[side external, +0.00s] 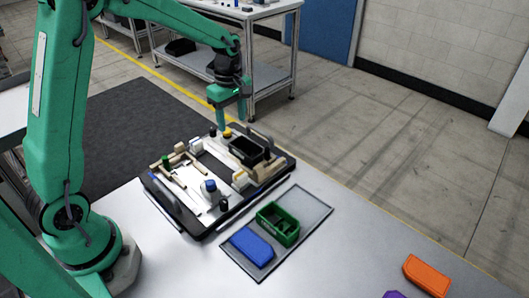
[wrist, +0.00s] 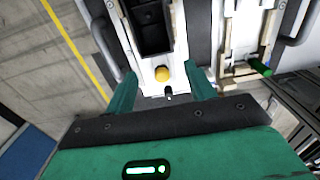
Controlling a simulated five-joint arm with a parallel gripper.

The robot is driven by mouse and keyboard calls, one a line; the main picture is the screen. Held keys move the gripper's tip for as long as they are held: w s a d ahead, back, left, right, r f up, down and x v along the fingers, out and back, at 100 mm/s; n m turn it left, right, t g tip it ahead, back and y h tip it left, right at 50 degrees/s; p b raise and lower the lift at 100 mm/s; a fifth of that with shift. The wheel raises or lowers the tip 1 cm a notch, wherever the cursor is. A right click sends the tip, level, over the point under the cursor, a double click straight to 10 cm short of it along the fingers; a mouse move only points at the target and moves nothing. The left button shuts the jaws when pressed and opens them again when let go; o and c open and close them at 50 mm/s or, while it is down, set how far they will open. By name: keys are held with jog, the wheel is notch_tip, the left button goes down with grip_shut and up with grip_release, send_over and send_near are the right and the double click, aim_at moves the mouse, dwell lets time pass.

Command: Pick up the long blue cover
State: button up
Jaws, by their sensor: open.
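The long blue cover (side external: 252,246) lies flat on a grey tray (side external: 312,219) on the table, in front of a green open box (side external: 278,224). It is not in the wrist view. My gripper (side external: 222,128) is above the far side of the pallet fixture (side external: 168,208), well away from the blue cover. In the wrist view my gripper (wrist: 162,90) has its two green fingers spread apart, with a yellow knob (wrist: 162,74) seen between them. Nothing is held.
The fixture holds a black open box (side external: 246,152), a blue-topped part (side external: 210,186) and a green knob (side external: 166,160). An orange piece (side external: 427,274) and a purple piece (side external: 394,294) lie at the front right. Bare table lies between them and the tray.

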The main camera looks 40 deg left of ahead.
jog(key=s+d+f, duration=0.1)
jog(key=s+d, duration=0.2)
jog(key=d, duration=0.4)
jog(key=s+d+f, duration=0.1)
jog(key=s+d, duration=0.2)
jog(key=d, duration=0.4)
send_over(252, 244)
jog(key=shift+f, duration=0.85)
jog(key=shift+a+f, duration=0.1)
jog(key=shift+f, duration=1.2)
jog(key=shift+f, duration=2.65)
jog(key=shift+c, duration=0.2)
